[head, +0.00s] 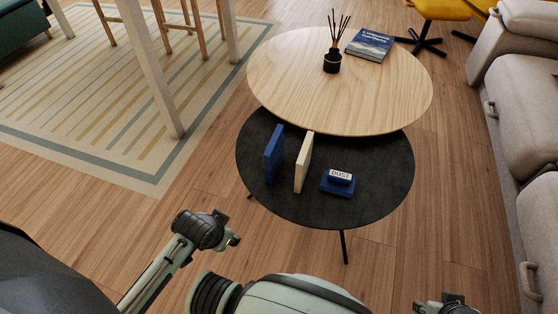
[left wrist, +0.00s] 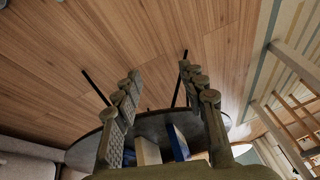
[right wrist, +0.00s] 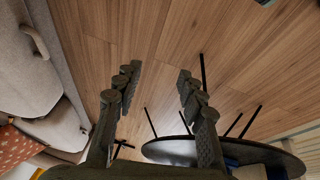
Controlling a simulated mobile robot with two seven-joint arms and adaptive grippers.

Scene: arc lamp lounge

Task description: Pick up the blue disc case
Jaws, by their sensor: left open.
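The blue disc case (head: 273,155) stands upright on the low black round table (head: 250,180), left of an upright cream case (head: 303,163). A narrow gap separates them. My left gripper (head: 230,232) is off the table's near left side, apart from the blue case. In the left wrist view it is open and empty (left wrist: 160,72). The blue case (left wrist: 179,143) and cream case (left wrist: 148,151) show beyond its fingers, partly hidden. My right gripper (head: 441,303) is at the bottom right, clear of the table. In the right wrist view it is open and empty (right wrist: 160,73).
A blue item labelled DUST (head: 338,182) sits right of the cases. The higher wooden tabletop (head: 400,100) overhangs the black table's far part and holds a reed diffuser (head: 332,62) and a book (head: 370,45). A sofa (head: 515,110) stands right. Floor is clear front left.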

